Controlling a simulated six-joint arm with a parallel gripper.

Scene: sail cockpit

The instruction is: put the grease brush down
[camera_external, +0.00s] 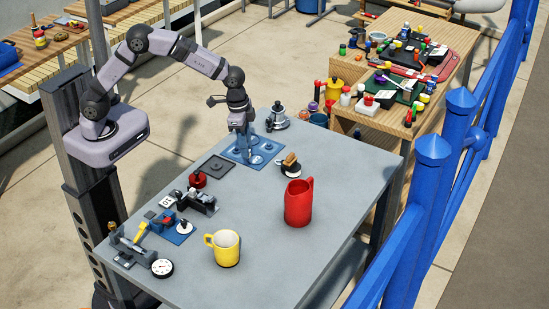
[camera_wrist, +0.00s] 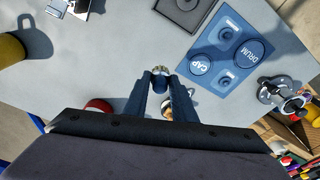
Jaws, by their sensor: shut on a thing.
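My gripper (camera_external: 250,150) points down over the table and is shut on a small dark-blue thing with a pale metallic end (camera_wrist: 160,76), seen between the fingers in the wrist view. It is likely the grease brush, but most of it is hidden. The mat also shows in the wrist view (camera_wrist: 222,57), with round spots marked CAP and DRUM, up and right of my fingertips. I cannot tell whether the held thing touches anything.
A brown-topped item (camera_external: 290,165) stands just right of my gripper, and a metal winch part (camera_external: 277,120) behind it. A dark tray (camera_external: 213,167) lies left. The table's front right is clear.

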